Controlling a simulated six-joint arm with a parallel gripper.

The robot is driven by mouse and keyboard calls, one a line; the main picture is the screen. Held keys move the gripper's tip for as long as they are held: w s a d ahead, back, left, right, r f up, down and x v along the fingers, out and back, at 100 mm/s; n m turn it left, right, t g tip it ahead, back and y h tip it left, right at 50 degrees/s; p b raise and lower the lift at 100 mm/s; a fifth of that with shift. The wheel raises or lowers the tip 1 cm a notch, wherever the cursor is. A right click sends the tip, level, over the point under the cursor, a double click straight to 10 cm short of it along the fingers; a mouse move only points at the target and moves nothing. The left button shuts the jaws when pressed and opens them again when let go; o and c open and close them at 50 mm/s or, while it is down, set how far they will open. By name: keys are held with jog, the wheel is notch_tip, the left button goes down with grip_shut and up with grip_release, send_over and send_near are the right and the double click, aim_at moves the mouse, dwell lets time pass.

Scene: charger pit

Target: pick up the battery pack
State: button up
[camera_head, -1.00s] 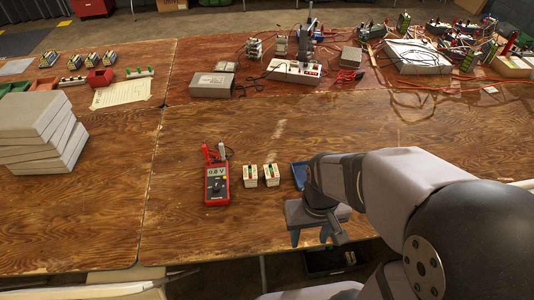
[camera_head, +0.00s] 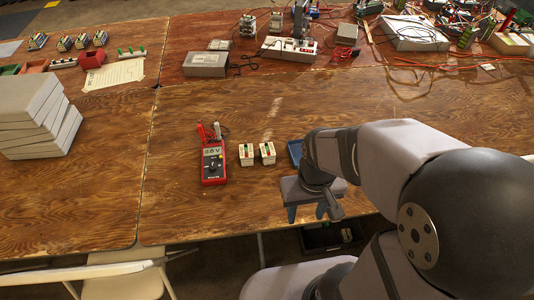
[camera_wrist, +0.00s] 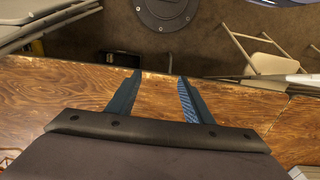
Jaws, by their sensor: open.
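Neither block is clearly visible in the wrist view.
A red multimeter (camera_head: 213,163) lies left of the blocks. A blue tray (camera_head: 295,151) is partly hidden behind my arm. Grey slabs (camera_head: 40,118) are stacked at left. A grey metal box (camera_head: 205,64) and wired equipment stand behind. A dark bin (camera_head: 330,237) sits below the table edge.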

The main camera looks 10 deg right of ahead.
aim_at(269, 154)
dwell(0.6)
jog(key=w+a+f+t+b, duration=0.1)
jog(key=w+f+t+b, duration=0.2)
jog(key=w, duration=0.3)
jog(key=w+f+t+b, duration=0.3)
jog(key=w+f+b, duration=0.2)
jog(key=w, duration=0.2)
jog(key=w+a+f+t+b, duration=0.1)
jog(key=w+f+t+b, duration=0.2)
jog(key=w+f+b, duration=0.1)
jog(key=shift+w+a+f+b, duration=0.2)
jog(key=shift+w+b, duration=0.1)
jog(key=shift+w, duration=0.4)
jog(key=shift+w+a+f+b, duration=0.15)
jog(key=shift+w+b, duration=0.1)
jog(key=shift+w, duration=0.45)
jog(key=w+t+b, duration=0.2)
jog(key=w, duration=0.1)
jog(key=w+t+b, duration=0.1)
jog(key=shift+w+a+f+n+y, duration=0.2)
jog(key=shift+a+n+y, duration=0.1)
jog(key=shift+a, duration=0.1)
jog(key=shift+w+a+r+t+b, duration=0.15)
jog(key=shift+w+r+t+b, duration=0.3)
jog(key=shift+w+t+b, duration=0.3)
jog(key=shift+p+x, duration=0.3)
jog(key=shift+x, duration=3.25)
